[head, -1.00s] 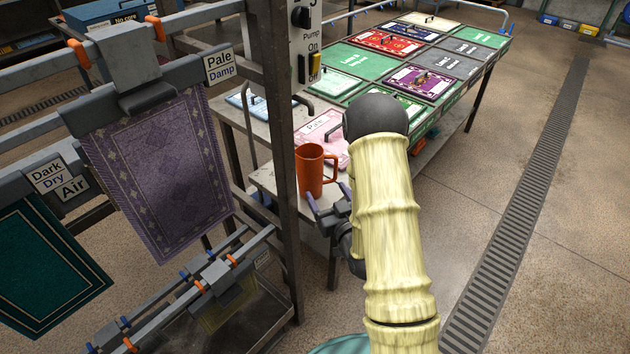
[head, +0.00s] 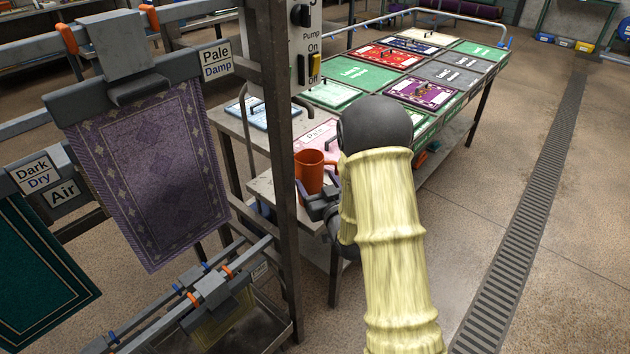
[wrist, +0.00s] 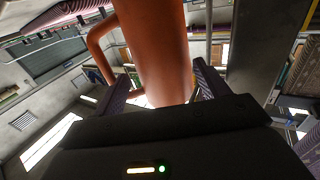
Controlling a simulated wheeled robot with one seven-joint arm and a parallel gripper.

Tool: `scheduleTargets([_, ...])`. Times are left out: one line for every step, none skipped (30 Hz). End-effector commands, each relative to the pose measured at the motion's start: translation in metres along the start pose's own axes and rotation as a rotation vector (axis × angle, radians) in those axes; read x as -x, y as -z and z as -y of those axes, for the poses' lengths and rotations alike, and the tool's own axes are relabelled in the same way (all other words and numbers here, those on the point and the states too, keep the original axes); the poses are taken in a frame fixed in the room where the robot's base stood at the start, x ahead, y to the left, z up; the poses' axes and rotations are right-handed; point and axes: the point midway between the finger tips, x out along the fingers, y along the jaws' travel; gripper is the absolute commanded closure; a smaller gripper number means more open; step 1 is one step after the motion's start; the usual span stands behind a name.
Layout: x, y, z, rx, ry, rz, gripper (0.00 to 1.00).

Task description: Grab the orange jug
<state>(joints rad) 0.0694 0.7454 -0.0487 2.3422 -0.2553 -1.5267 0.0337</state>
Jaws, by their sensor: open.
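The orange jug (head: 309,172) stands upright on the near corner of the grey table, just right of the rack post, its handle toward the right. In the wrist view the jug (wrist: 155,45) fills the upper middle, its handle (wrist: 98,45) on the left. My gripper (head: 318,203) is low at the jug's near side in the head view. In the wrist view my gripper (wrist: 160,92) is open, with one finger on each side of the jug's body. Whether either finger touches it cannot be told. My arm hides part of the table behind.
A steel rack post (head: 281,150) stands close on the left. A hanging purple rug (head: 150,175) is on the rack. The table (head: 262,185) bears several coloured panels (head: 355,72) behind the jug. Open floor (head: 490,190) with a drain grate (head: 540,190) lies right.

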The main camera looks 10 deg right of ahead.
Motion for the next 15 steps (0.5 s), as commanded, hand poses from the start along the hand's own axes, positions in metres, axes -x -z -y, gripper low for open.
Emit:
scheduleTargets([-0.0065,0.0006,0.0004,0.0,0.001,-0.001,0.26])
scheduleTargets([-0.009,0.0003,0.0005,0.0,0.001,0.0,0.26])
scheduleTargets([-0.0114,0.0,0.0005,-0.001,0.001,0.0,0.26])
scheduleTargets([-0.0126,-0.0002,0.0005,-0.001,0.001,0.001,0.26])
scheduleTargets([-0.0133,-0.0003,0.0005,-0.001,0.0,0.001,0.26])
scheduleTargets([-0.0135,-0.0005,0.0004,-0.001,0.0,0.001,0.26])
scheduleTargets([-0.0134,-0.0006,0.0004,-0.001,0.0,0.001,0.26])
scheduleTargets([-0.0133,-0.0006,0.0004,-0.001,0.0,0.001,0.26])
scheduleTargets([-0.0132,-0.0006,0.0004,-0.001,0.0,0.001,0.26])
scheduleTargets([-0.0131,-0.0006,0.0004,0.0,0.0,0.001,0.26])
scheduleTargets([-0.0131,-0.0006,0.0004,0.0,0.0,0.001,0.26])
scheduleTargets([-0.0131,-0.0006,0.0004,0.0,0.0,0.001,0.26])
scheduleTargets([-0.0135,-0.0005,0.0005,0.0,0.0,0.001,0.26])
scheduleTargets([-0.0144,-0.0003,0.0006,0.0,0.0,0.0,0.26])
scheduleTargets([-0.0163,0.0,0.0008,0.0,0.001,0.0,0.26])
